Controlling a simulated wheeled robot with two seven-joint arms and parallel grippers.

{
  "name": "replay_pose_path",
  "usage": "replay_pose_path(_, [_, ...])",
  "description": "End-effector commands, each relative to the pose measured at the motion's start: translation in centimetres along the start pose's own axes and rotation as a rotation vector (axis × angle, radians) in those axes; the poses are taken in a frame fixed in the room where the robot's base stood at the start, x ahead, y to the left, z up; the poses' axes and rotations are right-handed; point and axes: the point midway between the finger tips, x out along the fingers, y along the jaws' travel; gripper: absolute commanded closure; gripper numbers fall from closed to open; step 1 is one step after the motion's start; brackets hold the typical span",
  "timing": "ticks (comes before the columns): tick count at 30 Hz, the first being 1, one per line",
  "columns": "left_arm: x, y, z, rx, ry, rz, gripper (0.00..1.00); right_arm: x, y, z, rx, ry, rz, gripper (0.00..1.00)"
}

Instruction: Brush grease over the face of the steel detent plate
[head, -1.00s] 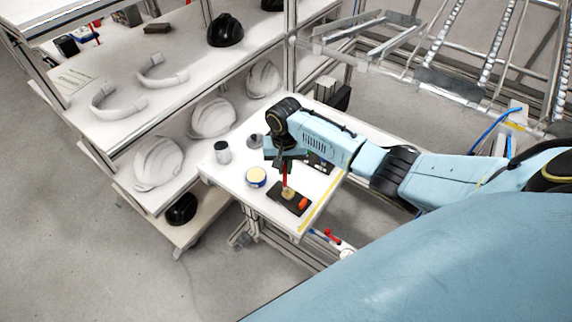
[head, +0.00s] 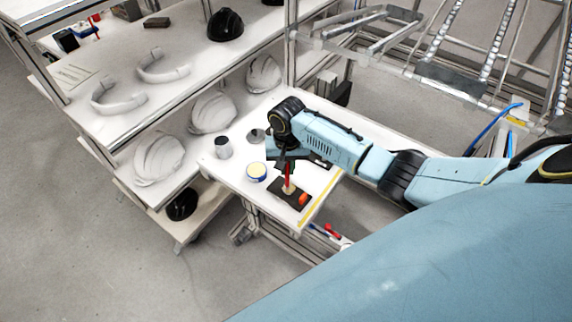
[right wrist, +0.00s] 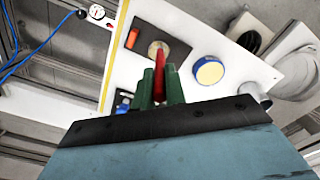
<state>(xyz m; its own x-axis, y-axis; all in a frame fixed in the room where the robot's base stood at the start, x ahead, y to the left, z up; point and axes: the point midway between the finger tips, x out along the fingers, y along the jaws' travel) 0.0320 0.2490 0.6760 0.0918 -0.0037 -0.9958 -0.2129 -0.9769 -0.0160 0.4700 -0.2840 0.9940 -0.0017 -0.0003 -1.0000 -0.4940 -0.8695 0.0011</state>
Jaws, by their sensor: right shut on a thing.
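My right gripper (head: 287,163) points down over the small white table and is shut on a red-handled brush (head: 287,176). In the right wrist view its green fingers (right wrist: 160,80) close on the red handle (right wrist: 159,88). The brush's lower end is over a round tan-grey disc (right wrist: 158,48), apparently the detent plate, also in the head view (head: 289,189). The disc lies on a dark mat (head: 281,193). Whether the bristles touch it is hidden. A yellow-and-blue round tin (head: 256,172) with a pale top, apparently the grease, stands left of the mat. My left gripper is not in view.
An orange block (head: 304,198) lies on the mat beside the disc. A grey cup (head: 223,147) stands at the table's left. A yellow strip (head: 314,206) marks the right edge. Shelves with white helmet shells (head: 158,158) stand to the left.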

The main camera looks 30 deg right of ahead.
Motion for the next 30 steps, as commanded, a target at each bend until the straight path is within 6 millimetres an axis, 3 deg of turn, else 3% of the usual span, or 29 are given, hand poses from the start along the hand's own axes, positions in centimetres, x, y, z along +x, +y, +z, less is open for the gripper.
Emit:
replay_pose_path(8, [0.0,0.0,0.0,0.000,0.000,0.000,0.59,-0.5,0.0,-0.1,0.001,0.001,-0.001,1.00])
replay_pose_path(30, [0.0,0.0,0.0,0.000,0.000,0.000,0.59,-6.4,0.0,-0.1,0.001,0.002,-0.002,1.00])
